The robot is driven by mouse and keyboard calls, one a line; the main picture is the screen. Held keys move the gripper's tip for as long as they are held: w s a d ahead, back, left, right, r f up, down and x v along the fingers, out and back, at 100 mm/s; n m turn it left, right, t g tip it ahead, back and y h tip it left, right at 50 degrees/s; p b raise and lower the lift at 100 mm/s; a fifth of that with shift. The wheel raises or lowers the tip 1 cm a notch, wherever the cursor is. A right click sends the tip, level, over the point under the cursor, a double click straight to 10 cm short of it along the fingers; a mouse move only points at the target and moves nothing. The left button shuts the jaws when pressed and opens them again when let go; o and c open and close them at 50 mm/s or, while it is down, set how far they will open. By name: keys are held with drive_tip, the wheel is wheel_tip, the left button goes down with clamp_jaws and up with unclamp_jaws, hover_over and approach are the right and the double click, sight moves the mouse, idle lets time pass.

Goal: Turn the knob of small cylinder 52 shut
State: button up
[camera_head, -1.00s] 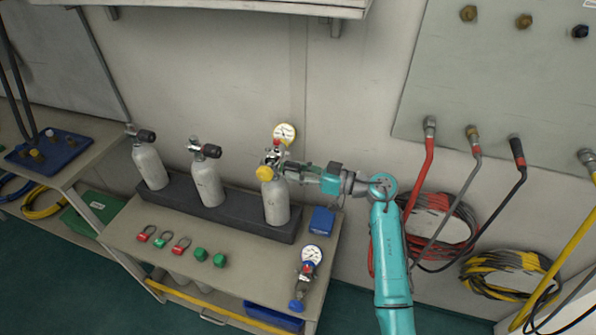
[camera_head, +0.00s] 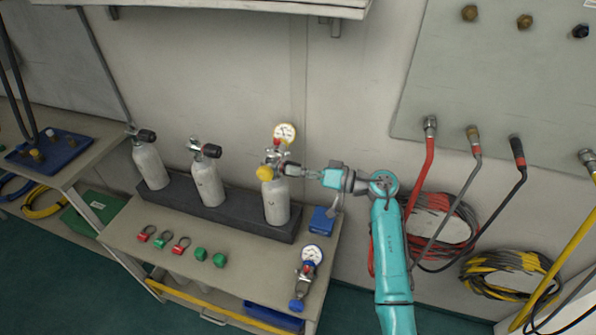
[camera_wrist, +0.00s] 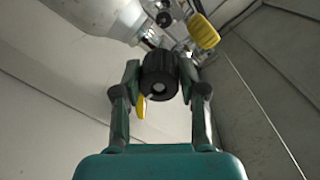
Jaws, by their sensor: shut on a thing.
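The right-hand grey cylinder (camera_head: 276,203) stands upright in the dark rack. Its number cannot be read. A yellow cap or knob (camera_head: 264,173) and a round white gauge (camera_head: 285,133) are on the fittings at its top. My gripper (camera_head: 292,170) reaches in from the right at valve height. In the wrist view my gripper (camera_wrist: 160,76) is shut on a ribbed black knob (camera_wrist: 160,82), one finger on each side. The cylinder's pale body (camera_wrist: 100,15) shows beyond, with a yellow part (camera_wrist: 203,31) up right. How far the knob is turned cannot be told.
Two more cylinders (camera_head: 207,185) (camera_head: 151,166) with black knobs stand left in the rack (camera_head: 240,218). Red and green caps (camera_head: 202,254) lie in front. A gauge with a blue end (camera_head: 311,254) and a blue box (camera_head: 322,219) are right. Hoses (camera_head: 428,170) hang farther right.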

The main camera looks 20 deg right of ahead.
drive_tip(key=shift+f, duration=0.1)
idle(0.3)
drive_tip(key=o, duration=1.1)
drive_tip(key=shift+o, duration=0.2)
drive_tip(key=v, duration=1.2)
